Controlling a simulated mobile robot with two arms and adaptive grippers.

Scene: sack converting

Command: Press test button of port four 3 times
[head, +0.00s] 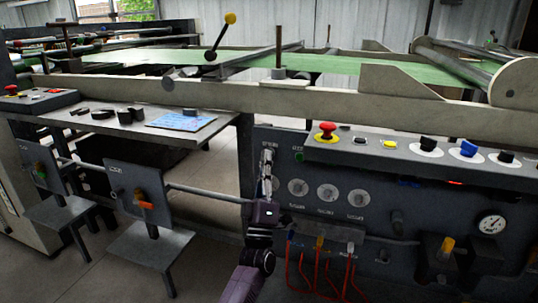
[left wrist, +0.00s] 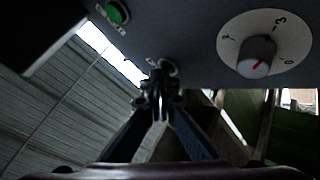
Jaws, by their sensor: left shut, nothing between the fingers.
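My left gripper (head: 267,155) is shut and empty, pointing up at the left edge of the dark control panel (head: 370,195). In the left wrist view its fingertips (left wrist: 160,82) are together beside a small dark round button (left wrist: 169,67) on the panel face. The fingers partly cover this button, and I cannot tell whether they touch it. A green button (left wrist: 117,13) and a white dial with a grey knob (left wrist: 257,57) are nearby. The labels are too small to read, so I cannot tell which is port four. My right gripper is out of view.
A sloping console above the panel carries a red mushroom button (head: 327,130) and several knobs. Three white dials (head: 327,193) sit right of my gripper. Red cables (head: 317,270) hang below.

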